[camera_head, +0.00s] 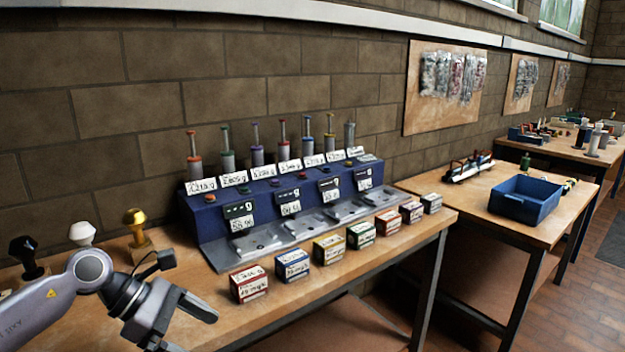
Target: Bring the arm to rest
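My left arm comes in from the lower left, and its gripper (190,330) is over the front left part of the near wooden bench (345,283). Its two fingers are spread apart, and nothing shows between them. The lower finger is close to the bottom of the picture. My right gripper is not in view.
A blue weighing unit (225,217) with several pans and pump-topped cylinders stands against the brick wall. Several labelled boxes, including a red one (249,284), line its front. A gold-knobbed stamp (137,229) stands behind my arm. A blue bin (525,200) sits on another bench.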

